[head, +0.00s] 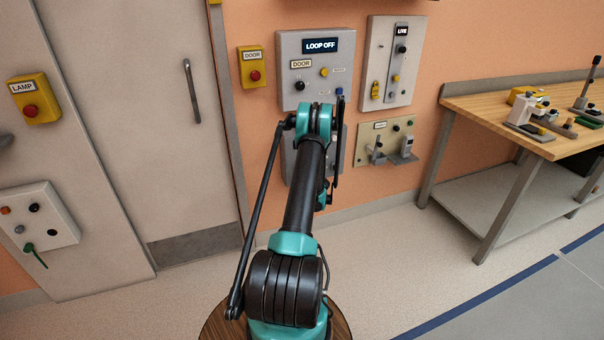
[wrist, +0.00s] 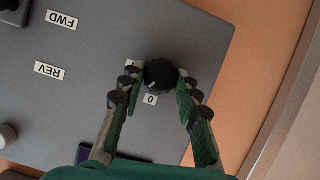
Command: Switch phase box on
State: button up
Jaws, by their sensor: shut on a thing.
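In the wrist view, a round black knob (wrist: 161,72) with a small pale mark sits on a grey box face (wrist: 100,110). A white label "0" (wrist: 150,99) is just below the knob, and another label left of it is mostly hidden by a finger. My gripper (wrist: 160,82) has its two green fingers on either side of the knob, shut on it. In the head view, my arm covers much of a grey box (head: 337,145) under the "LOOP OFF" panel; my gripper is hidden there. I cannot read a phase label.
The "LOOP OFF" panel (head: 296,72) and a "LIVE" panel (head: 377,50) are on the orange wall. A beige plate (head: 368,158) with brackets is below. A workbench (head: 480,103) stands right; a grey door (head: 165,60) is left. "FWD" (wrist: 61,20) and "REV" (wrist: 49,70) labels show.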

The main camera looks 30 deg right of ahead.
jog(key=m+y, duration=0.1)
jog(key=m, duration=0.1)
jog(key=m+t+y, duration=0.1)
jog(key=m+y, duration=0.1)
jog(key=m, duration=0.1)
jog(key=m+t+y, duration=0.1)
jog(key=m+y, duration=0.1)
jog(key=m, duration=0.1)
jog(key=shift+s+d+f, duration=0.1)
jog(key=shift+d+f, duration=0.05)
jog(key=shift+d, duration=0.25)
dwell(0.6)
jog(key=o, duration=1.2)
jog(key=shift+c, duration=0.2)
jog(key=v, duration=1.2)
jog(key=shift+d+f, duration=0.1)
jog(key=shift+f, duration=0.05)
